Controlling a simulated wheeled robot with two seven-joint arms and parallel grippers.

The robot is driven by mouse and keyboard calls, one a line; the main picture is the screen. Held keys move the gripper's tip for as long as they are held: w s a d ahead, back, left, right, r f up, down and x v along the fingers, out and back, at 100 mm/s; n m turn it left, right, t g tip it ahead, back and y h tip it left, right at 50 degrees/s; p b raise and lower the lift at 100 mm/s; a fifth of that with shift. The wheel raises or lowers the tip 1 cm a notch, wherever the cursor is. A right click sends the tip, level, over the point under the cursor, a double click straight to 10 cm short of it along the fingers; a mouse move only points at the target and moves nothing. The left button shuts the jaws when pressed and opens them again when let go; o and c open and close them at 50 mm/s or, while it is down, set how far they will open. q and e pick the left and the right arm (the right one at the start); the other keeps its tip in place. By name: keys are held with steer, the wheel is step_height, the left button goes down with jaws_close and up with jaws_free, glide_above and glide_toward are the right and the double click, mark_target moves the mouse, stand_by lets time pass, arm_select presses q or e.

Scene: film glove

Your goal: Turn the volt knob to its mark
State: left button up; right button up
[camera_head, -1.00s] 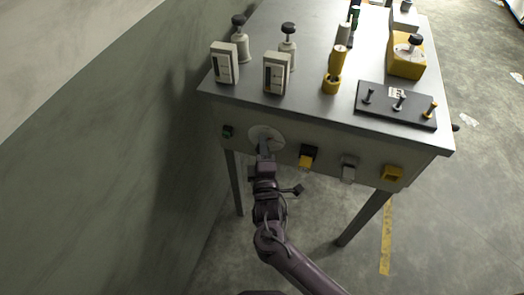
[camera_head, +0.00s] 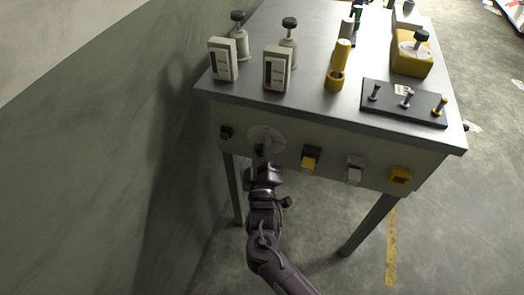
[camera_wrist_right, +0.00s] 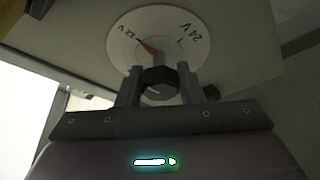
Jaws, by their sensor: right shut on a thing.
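The volt dial (camera_head: 267,134) is a pale round plate on the table's front panel. In the right wrist view the same dial (camera_wrist_right: 158,22) carries the marks 12 V on the left and 24 V on the right. A red pointer on it points up and left, toward 12 V. My right gripper (camera_head: 262,153) reaches up to the dial from below and is shut on the dark volt knob (camera_wrist_right: 158,77). The knob sits between its two fingers in the right wrist view, and the head view mostly hides it. My left gripper is not in view.
A green button (camera_head: 226,132) is left of the dial. A yellow-and-black switch (camera_head: 310,158), a grey switch (camera_head: 354,170) and a yellow one (camera_head: 400,175) are to its right. White meter boxes (camera_head: 222,60) and other fittings stand on the tabletop (camera_head: 310,100). A wall is at left.

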mark_target(262, 155)
stand_by(0.3)
steer(key=o, duration=1)
steer(key=shift+c, duration=0.2)
steer(key=v, duration=0.7)
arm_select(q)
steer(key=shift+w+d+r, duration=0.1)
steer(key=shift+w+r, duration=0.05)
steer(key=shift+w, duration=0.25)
arm_select(e)
steer(key=shift+s+f, duration=0.1)
steer(key=shift+s, duration=0.3)
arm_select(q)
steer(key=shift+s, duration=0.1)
